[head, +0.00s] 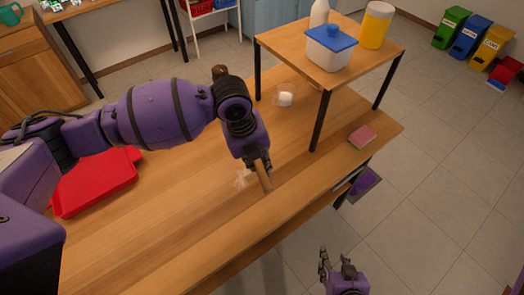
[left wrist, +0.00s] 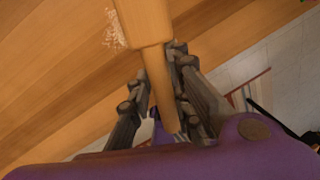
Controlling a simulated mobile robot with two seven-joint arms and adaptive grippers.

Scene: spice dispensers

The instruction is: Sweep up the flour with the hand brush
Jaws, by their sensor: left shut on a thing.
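My left gripper (head: 256,165) is over the wooden table and is shut on the wooden handle of the hand brush (head: 263,177). In the left wrist view the brush (left wrist: 148,28) runs up out of the frame from between the fingers (left wrist: 163,95). Its bristles cannot be made out. A small pale patch of flour (head: 241,180) lies on the table just left of the brush. The flour also shows in the left wrist view (left wrist: 113,30), beside the brush's wide part. My right gripper (head: 338,268) is low in front of the table, away from the flour, with its fingers apart and empty.
A red tray (head: 97,182) lies at the table's left. A raised shelf (head: 290,45) holds a blue-lidded container (head: 331,48), a yellow canister (head: 376,25) and a white bottle. A small white-filled jar (head: 286,98) and a pink-green sponge (head: 362,137) are on the table.

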